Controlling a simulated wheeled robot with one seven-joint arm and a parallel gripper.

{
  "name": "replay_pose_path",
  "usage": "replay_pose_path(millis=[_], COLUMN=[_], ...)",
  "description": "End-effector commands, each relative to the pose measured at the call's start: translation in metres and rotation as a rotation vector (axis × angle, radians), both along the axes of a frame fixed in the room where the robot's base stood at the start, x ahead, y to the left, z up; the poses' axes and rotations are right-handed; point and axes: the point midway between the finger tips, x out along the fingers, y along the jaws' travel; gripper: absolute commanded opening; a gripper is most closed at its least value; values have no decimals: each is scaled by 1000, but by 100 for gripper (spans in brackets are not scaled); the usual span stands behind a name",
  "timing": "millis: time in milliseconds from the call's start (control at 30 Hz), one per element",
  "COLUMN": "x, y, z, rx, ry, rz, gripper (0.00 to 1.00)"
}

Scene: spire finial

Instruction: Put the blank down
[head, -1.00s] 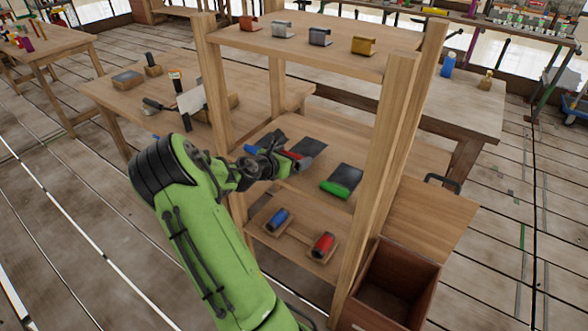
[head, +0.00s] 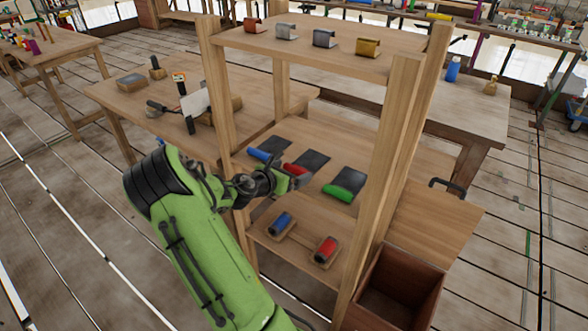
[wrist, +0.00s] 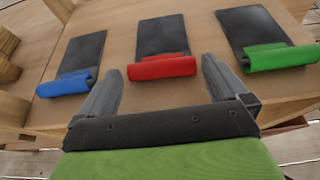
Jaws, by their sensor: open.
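A red roll (wrist: 162,67) lies on the middle shelf board at the near end of a dark rectangular sheet (wrist: 163,34). In the head view the red roll (head: 296,170) shows just beyond my gripper (head: 300,181). In the wrist view my gripper (wrist: 162,74) is open and empty, its fingers apart at the near left and right of the red roll, with no visible contact. A blue roll (wrist: 66,83) and a green roll (wrist: 281,57) lie on either side, each at the near end of its own dark sheet. Which roll is the blank, I cannot tell.
Wooden posts (head: 388,165) frame the shelf. A lower board carries a blue cylinder (head: 281,222) and a red cylinder (head: 325,249) on small bases. Several bent metal pieces (head: 324,39) sit on the top board. An open wooden box (head: 400,290) stands at the right.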

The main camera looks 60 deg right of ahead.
Motion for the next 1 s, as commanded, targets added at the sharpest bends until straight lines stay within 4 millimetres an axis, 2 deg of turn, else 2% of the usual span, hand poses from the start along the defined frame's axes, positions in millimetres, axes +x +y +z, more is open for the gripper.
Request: replay_pose_path(millis=[100,300,433,633,767,867,967,1000], x=[7,13,14,13,17,25,35,37], y=[32,73,85,87,106,146,202,227], z=[17,33,37,37,38,42,54,63], rx=[1,1,-1,2,80,238,441,527], ry=[2,-1,-1,-6,-192,-503,-810,-916], rz=[6,4,2,-2,-67,-195,-356,-423], gripper=[100,100,100,100,100,100,100,100])
